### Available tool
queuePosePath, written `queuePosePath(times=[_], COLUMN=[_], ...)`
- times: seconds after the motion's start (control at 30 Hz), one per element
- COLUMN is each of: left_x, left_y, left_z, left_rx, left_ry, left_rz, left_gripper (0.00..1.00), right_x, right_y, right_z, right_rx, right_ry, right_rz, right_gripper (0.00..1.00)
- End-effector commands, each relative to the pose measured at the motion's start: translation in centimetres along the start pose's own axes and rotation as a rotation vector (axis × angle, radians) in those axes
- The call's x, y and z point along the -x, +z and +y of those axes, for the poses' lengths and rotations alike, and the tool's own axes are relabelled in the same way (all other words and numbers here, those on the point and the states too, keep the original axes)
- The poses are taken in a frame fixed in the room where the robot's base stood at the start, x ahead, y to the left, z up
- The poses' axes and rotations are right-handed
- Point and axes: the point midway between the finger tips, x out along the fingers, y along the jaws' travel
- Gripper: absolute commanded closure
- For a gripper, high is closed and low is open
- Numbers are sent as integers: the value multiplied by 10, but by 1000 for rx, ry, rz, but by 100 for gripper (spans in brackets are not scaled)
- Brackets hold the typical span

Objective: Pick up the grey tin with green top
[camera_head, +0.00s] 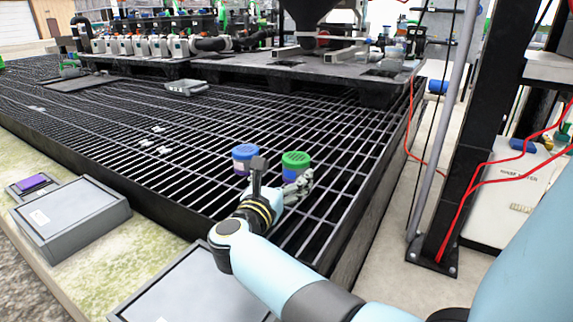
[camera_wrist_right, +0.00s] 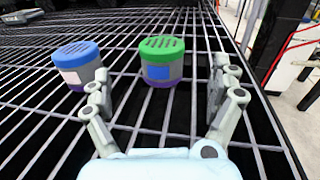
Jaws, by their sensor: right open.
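The grey tin with green top (camera_head: 295,166) stands upright on the black grating, with a blue label and a purple band low down. In the right wrist view the tin (camera_wrist_right: 161,62) is ahead of my right gripper (camera_wrist_right: 164,95), between the lines of its two spread fingers. The gripper is open and empty, and I see no contact with the tin. In the head view my right gripper (camera_head: 300,187) is just in front of the tin and hides part of its lower side. My left gripper is not in view.
A similar tin with a blue top (camera_head: 245,158) stands close to the left; it also shows in the right wrist view (camera_wrist_right: 80,66). Grey lidded totes (camera_head: 72,215) lie left of the grating (camera_head: 190,130). A grey tray (camera_head: 186,88) is farther back. A black post (camera_head: 465,150) stands right.

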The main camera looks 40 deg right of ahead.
Motion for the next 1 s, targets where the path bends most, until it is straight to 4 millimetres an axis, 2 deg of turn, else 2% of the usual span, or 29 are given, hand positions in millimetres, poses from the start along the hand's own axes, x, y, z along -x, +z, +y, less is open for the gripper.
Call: queuePosePath(times=[0.2, 0.43, 0.7, 1.0], left_x=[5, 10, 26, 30], left_y=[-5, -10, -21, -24], left_z=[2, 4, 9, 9], left_rx=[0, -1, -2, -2], left_ry=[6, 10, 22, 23], left_rz=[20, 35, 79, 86], left_gripper=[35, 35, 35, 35], right_x=[-37, -58, -97, -102], right_y=[-1, -1, -2, 0], right_z=[0, -1, -1, -1], right_rx=[3, 3, 4, 1], right_ry=[1, 0, 0, 0], right_rz=[-5, -3, -3, -2], right_gripper=[7, 7, 7, 8])
